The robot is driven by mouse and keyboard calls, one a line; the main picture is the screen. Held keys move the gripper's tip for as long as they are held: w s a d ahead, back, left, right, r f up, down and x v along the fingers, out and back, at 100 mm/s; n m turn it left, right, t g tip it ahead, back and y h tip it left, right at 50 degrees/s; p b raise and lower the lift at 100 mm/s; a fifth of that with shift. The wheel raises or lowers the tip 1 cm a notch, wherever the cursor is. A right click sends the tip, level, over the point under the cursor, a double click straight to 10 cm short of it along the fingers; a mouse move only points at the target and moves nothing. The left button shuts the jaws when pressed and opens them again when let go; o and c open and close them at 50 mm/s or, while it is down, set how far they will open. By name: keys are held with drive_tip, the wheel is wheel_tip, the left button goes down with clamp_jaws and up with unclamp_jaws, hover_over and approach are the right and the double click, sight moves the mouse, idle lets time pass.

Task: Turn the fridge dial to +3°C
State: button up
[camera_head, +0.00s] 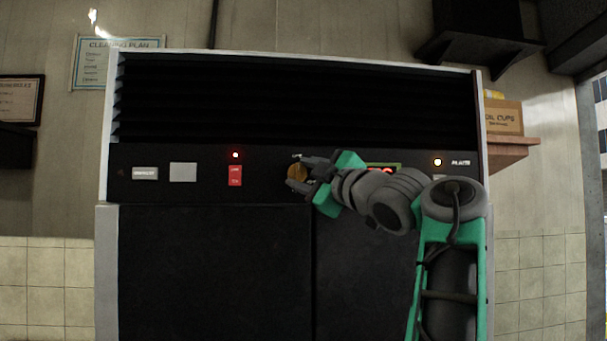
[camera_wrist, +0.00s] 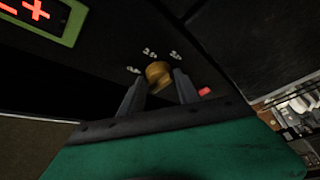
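The brass-coloured dial (camera_head: 296,173) is on the black control strip of the fridge (camera_head: 210,260). In the wrist view the dial (camera_wrist: 158,71) shows with small white markings around it, too small to read. My gripper (camera_head: 301,172) is at the dial, with one finger on each side of it. In the wrist view my gripper (camera_wrist: 160,79) appears open around the dial, with narrow gaps beside it; firm contact is not visible. The green-framed display (camera_wrist: 45,18) shows red characters, cut off by the picture edge. In the head view the display (camera_head: 384,166) is mostly hidden by my arm.
A red switch (camera_head: 235,176) with a red lamp (camera_head: 235,155) is left of the dial. A lit lamp (camera_head: 437,162) is on the right. Dark louvres (camera_head: 295,95) run above the strip. A cardboard box (camera_head: 504,117) stands on a shelf (camera_head: 512,143) at right.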

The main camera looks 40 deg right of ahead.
clamp_jaws()
